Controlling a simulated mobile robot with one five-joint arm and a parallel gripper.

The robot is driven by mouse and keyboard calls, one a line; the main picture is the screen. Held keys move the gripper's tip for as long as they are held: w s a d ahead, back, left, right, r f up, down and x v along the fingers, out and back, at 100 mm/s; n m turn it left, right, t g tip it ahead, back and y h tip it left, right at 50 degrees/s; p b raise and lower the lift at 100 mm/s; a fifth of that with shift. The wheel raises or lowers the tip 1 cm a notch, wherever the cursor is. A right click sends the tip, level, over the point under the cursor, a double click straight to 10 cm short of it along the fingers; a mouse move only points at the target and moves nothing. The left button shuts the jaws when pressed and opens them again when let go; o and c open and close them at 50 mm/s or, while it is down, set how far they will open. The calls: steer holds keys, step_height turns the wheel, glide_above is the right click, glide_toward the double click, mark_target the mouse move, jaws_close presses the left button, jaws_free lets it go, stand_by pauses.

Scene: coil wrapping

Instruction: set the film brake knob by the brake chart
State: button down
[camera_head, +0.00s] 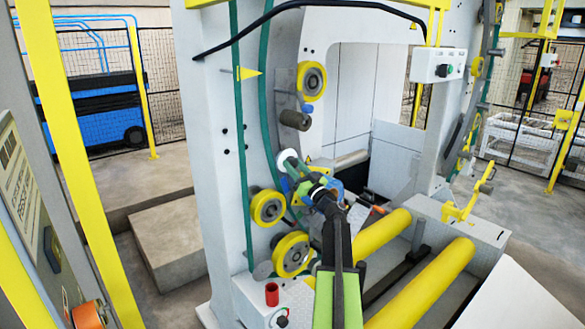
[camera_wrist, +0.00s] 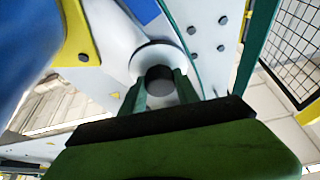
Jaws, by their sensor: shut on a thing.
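In the wrist view, the dark grey round knob (camera_wrist: 159,80) sits in front of a white round disc or roll end (camera_wrist: 157,55). My gripper (camera_wrist: 161,88) has its two green fingers on either side of the knob and is shut on it. In the head view, my gripper (camera_head: 300,176) reaches the pale roll with a green band (camera_head: 288,160) on the wrapping machine's ring; the knob is hidden there by my arm. Knob marks and its setting cannot be made out. A panel with print (camera_head: 18,175) stands at the left edge; its text is too slanted to read, and I cannot tell if it is the brake chart.
Yellow-rimmed wheels (camera_head: 268,207) and a dark roller (camera_head: 295,120) lie close around my gripper. Yellow rollers (camera_head: 425,285) run along the machine bed at lower right. A yellow post (camera_head: 75,150) stands at left.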

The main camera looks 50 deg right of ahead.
steer(key=shift+m+h, duration=0.5)
steer(key=shift+m, duration=0.4)
steer(key=c, duration=0.9)
jaws_free()
steer(key=b+v, duration=0.6)
steer(key=v, duration=1.1)
steer(key=shift+s, duration=0.25)
steer(key=shift+a, duration=0.2)
